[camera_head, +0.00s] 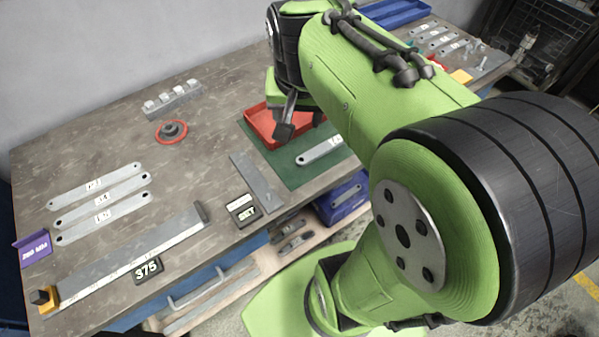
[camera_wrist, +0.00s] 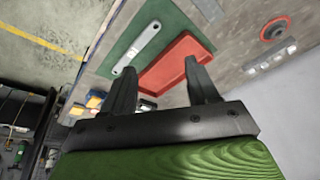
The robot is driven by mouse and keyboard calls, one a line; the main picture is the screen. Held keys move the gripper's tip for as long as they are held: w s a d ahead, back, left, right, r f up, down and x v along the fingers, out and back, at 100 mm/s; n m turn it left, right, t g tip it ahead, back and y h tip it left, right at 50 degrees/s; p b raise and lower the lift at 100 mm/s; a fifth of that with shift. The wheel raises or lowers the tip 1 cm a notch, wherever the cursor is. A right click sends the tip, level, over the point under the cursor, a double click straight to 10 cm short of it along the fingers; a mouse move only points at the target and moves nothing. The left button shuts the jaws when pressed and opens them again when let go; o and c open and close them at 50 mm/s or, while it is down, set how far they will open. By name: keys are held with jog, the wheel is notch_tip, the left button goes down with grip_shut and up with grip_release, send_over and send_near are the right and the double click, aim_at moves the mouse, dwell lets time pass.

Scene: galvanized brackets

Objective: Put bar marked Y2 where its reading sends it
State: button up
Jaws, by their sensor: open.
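A grey bar (camera_head: 322,150) with rounded ends and a white label lies on the green mat (camera_head: 290,172); its marking is too small to read, and my arm covers part of it. It also shows in the wrist view (camera_wrist: 139,50), beside a red tray (camera_wrist: 172,64). The red tray (camera_head: 262,127) sits on the mat's back part, partly behind my gripper. My gripper (camera_head: 299,124) is open and empty above the tray area. Its two fingers frame the tray in the wrist view (camera_wrist: 160,80). No label reading Y2 is legible.
Several labelled bars (camera_head: 100,200) lie at left. A long ruler gauge (camera_head: 130,255) has an orange stop, a 375 plate (camera_head: 147,270) and a purple 265 MM sign (camera_head: 34,249) nearby. A flat steel strip (camera_head: 257,182) and SET plate (camera_head: 246,212) lie near the front edge. A blue bin (camera_head: 343,205) is below.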

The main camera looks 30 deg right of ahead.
jog(key=s+a+n+t+y, duration=0.1)
jog(key=s+a+n+t, duration=0.1)
jog(key=s+a+n, duration=0.5)
jog(key=s, duration=0.4)
jog(key=shift+s+a+f+t+y, duration=0.25)
jog(key=shift+s+f+t+y, duration=0.05)
jog(key=shift+s, duration=0.05)
